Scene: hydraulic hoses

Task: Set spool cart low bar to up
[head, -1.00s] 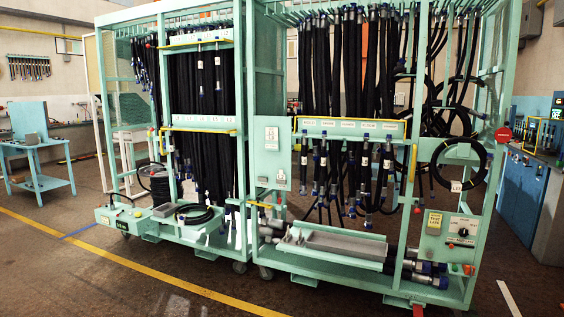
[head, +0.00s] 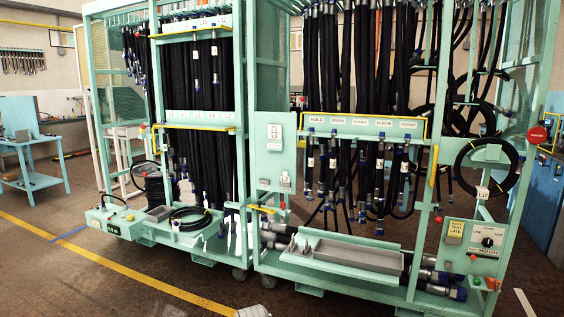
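Two joined light-green hose carts stand ahead of me. The left cart (head: 242,100), with a black spool-like coil (head: 155,187) low on its left, may be the spool cart; I cannot read a name. A yellow bar (head: 195,128) runs level across its middle below a numbered label strip. Another yellow bar (head: 190,34) runs across near its top. A short yellow bar (head: 261,209) sits low on the right cart (head: 250,190), near the join. I cannot tell which is the low bar.
A grey tray (head: 345,250) sticks out at the right cart's front, with thick hose ends beside it. A control box with a black knob (head: 487,241) is at lower right. A blue table (head: 28,150) stands far left.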

